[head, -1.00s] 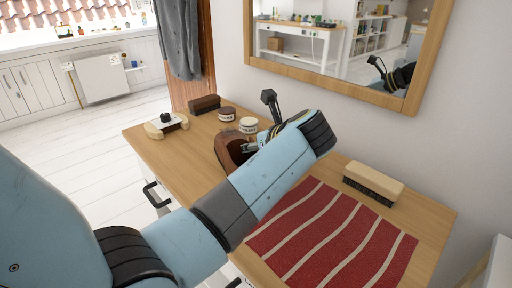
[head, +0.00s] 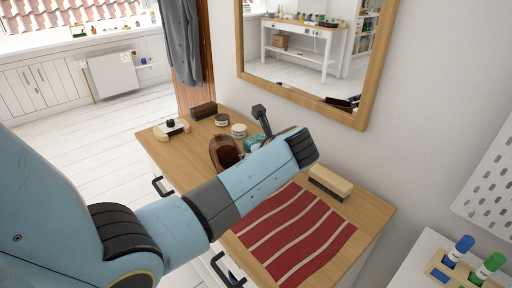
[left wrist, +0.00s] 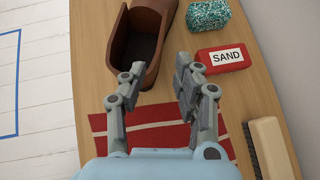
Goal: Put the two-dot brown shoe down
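The brown shoe (head: 222,153) rests on the wooden desk, its opening facing up; it also shows at the top of the left wrist view (left wrist: 162,35). No dots on it can be made out. My left gripper (left wrist: 158,72) is open at the near end of the shoe. Its left finger overlaps the shoe's opening, and its right finger is to the right of the shoe's wall. Nothing is visibly clamped, and contact cannot be told. In the head view my left forearm hides most of this gripper (head: 248,147). My right gripper is not in view.
A red striped mat (head: 297,236) lies on the near part of the desk. A cream brush (head: 331,181) is at its right. A red SAND block (left wrist: 225,60) and a green sponge (left wrist: 207,14) lie right of the shoe. Tins (head: 239,130) and a dark brush (head: 203,110) stand behind.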

